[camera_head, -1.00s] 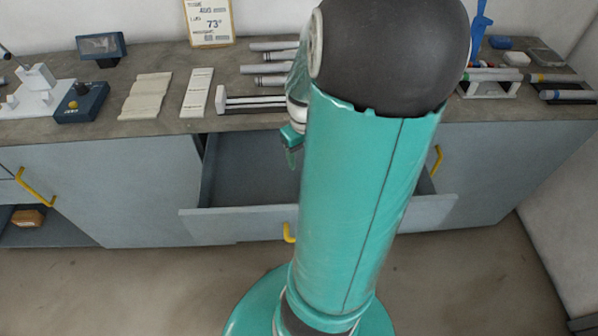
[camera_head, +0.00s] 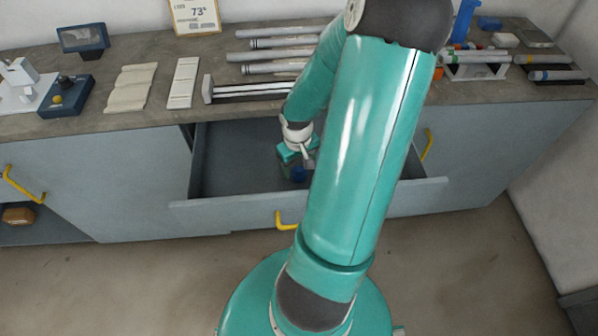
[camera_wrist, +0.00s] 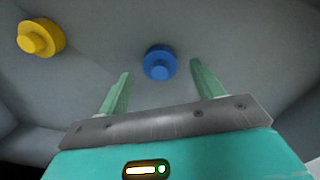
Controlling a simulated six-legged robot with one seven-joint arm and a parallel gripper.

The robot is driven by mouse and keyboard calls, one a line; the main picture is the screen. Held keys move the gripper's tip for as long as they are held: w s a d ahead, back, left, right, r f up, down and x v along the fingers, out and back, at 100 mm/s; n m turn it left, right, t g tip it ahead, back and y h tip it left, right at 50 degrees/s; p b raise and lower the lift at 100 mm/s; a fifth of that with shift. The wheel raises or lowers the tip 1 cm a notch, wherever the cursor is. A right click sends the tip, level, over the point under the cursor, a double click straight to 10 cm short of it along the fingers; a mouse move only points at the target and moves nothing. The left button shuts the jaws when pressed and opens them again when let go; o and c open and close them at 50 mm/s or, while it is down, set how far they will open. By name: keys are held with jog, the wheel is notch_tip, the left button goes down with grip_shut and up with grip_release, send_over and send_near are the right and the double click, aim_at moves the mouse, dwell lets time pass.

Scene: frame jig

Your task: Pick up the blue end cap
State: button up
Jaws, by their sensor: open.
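The blue end cap (camera_wrist: 159,63) lies on the floor of the open drawer (camera_head: 240,165). In the wrist view it sits ahead of my gripper (camera_wrist: 160,85), roughly midway between the two green fingers and a little beyond their tips. My gripper is open with nothing between its fingers. In the head view my gripper (camera_head: 297,160) is down inside the drawer, and a blue patch of the cap (camera_head: 299,174) shows just below it, partly covered.
A yellow end cap (camera_wrist: 41,38) lies in the drawer left of the blue one. The drawer's front panel (camera_head: 235,210) and side walls surround my gripper. Grey tubes (camera_head: 280,55) and a white slotted rail (camera_head: 250,90) lie on the worktop (camera_head: 130,118) above.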

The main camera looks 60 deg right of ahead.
jog(key=shift+f, duration=1.35)
jog(key=c, duration=1)
jog(key=shift+c, duration=0.2)
